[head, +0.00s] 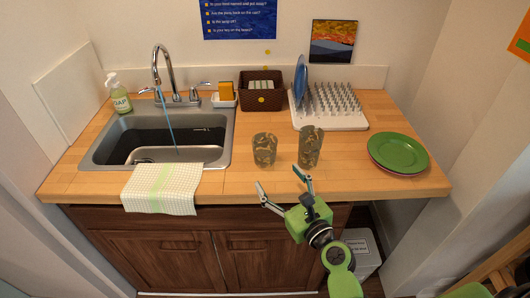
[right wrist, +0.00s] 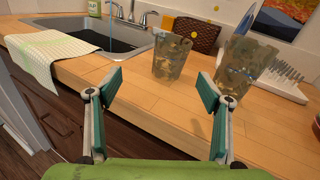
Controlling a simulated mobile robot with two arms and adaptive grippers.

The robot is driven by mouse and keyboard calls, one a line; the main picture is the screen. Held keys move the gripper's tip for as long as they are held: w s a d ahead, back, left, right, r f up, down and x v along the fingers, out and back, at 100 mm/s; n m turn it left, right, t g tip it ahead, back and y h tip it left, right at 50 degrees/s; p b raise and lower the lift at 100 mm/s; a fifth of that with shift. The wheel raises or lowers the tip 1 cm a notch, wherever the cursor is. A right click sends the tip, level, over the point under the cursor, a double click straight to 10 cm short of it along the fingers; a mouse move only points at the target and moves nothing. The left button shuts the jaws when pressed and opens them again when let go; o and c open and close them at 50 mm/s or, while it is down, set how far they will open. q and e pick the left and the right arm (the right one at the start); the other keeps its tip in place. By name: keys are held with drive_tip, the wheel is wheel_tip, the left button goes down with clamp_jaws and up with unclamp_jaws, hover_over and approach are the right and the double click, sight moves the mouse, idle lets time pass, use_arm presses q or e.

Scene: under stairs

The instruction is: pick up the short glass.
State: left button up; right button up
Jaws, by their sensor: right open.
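Two patterned, see-through glasses stand upright on the wooden counter. The short glass (head: 264,150) is the left one, and it also shows in the right wrist view (right wrist: 171,56), beyond the gap between the fingers. The taller glass (head: 310,147) stands just right of it and shows in the right wrist view (right wrist: 243,62), behind the right finger. My right gripper (head: 280,178) is open and empty at the counter's front edge, in front of the short glass and apart from it; its spread fingers show in the right wrist view (right wrist: 161,87). My left gripper is not in view.
A sink (head: 112,137) with a draped towel (head: 160,188) is at the left. Green plates (head: 398,152) sit at the right end. A dish rack (head: 335,118) and a brown basket (head: 249,100) stand behind the glasses. Bare counter lies between the taller glass and the plates.

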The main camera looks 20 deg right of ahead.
sight(268, 153)
drive_tip(key=shift+w+d+r+m+h, duration=0.15)
drive_tip(key=shift+d+r+m+h, duration=0.25)
drive_tip(key=shift+m, duration=0.3)
drive_tip(key=shift+w+d+r+m, duration=0.2)
drive_tip(key=shift+m, duration=0.1)
drive_tip(key=w, duration=0.5)
drive_tip(key=w+a+p, duration=0.1)
drive_tip(key=w, duration=0.2)
drive_tip(key=shift+w+f, duration=0.25)
drive_tip(key=shift+w, duration=1.2)
drive_tip(key=shift+w+f, duration=0.15)
drive_tip(key=shift+w, duration=1.15)
drive_tip(key=shift+r, duration=0.1)
drive_tip(key=c, duration=1.4)
